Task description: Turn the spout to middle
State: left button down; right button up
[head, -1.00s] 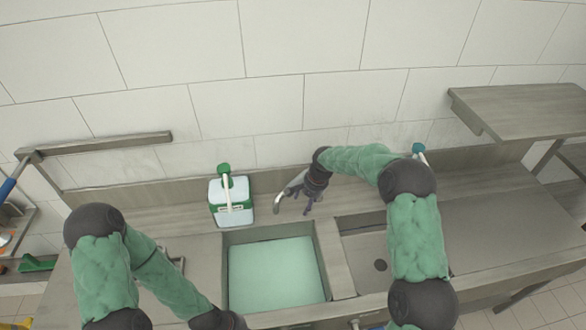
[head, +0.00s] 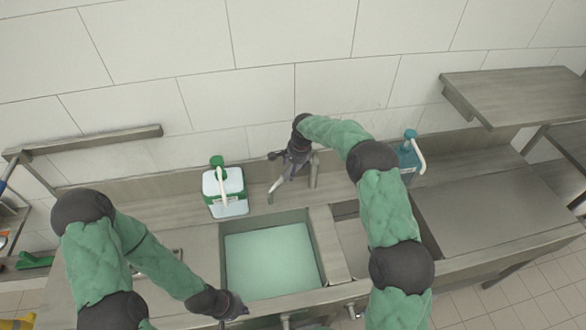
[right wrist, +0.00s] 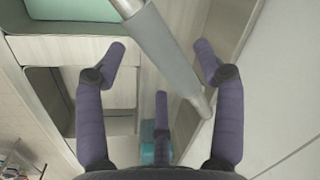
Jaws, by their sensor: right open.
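The grey metal spout (head: 279,184) sits behind the sink. It slants down and left, with its tip near the back edge of the left basin (head: 216,262). My right gripper (head: 288,162) is at the spout, partly hiding it in the head view. In the right wrist view the spout (right wrist: 165,50) runs diagonally between the spread purple fingers of my right gripper (right wrist: 160,48). The gripper is open, and I cannot tell whether a finger touches the spout. My left gripper (head: 234,306) is low at the sink's front edge; its fingers are too unclear to read.
A white and green dispenser (head: 224,192) stands left of the spout. A blue dispenser (head: 409,158) stands to the right, behind my right arm. The left basin holds pale green water. A shelf (head: 515,95) juts out at upper right.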

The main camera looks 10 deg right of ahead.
pick_arm(q)
jog(key=shift+r, duration=0.25)
pick_arm(e)
jog(key=shift+w+a+f, duration=0.1)
jog(key=shift+w+f, duration=0.1)
jog(key=shift+f, duration=0.85)
